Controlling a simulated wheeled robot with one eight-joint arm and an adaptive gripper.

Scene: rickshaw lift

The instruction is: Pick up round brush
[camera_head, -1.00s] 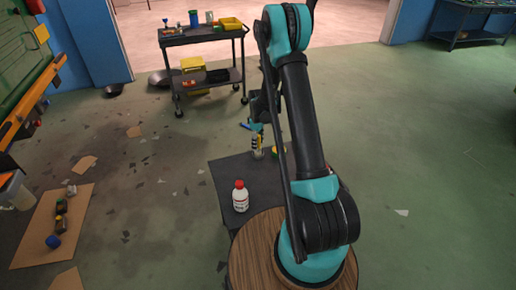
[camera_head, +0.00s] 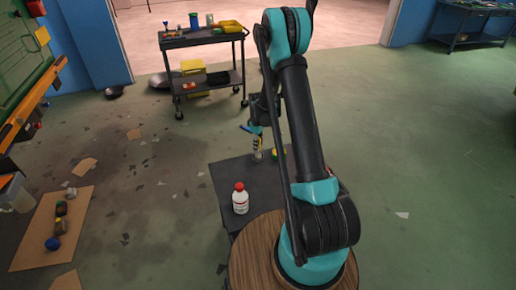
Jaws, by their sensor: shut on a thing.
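The round brush (camera_head: 257,154) appears as a small upright thing with a grey lower end, at the back of the dark small table (camera_head: 228,178). My gripper (camera_head: 257,136) points down over that table and is shut on the brush's upper part. The fingers are small and partly hidden by my arm. I cannot tell whether the brush's lower end touches the table top.
A white bottle with a red cap (camera_head: 240,199) stands on the table's near left part. A yellow-green thing (camera_head: 279,152) is partly hidden behind my arm. A black cart (camera_head: 205,78) stands behind, with open floor between.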

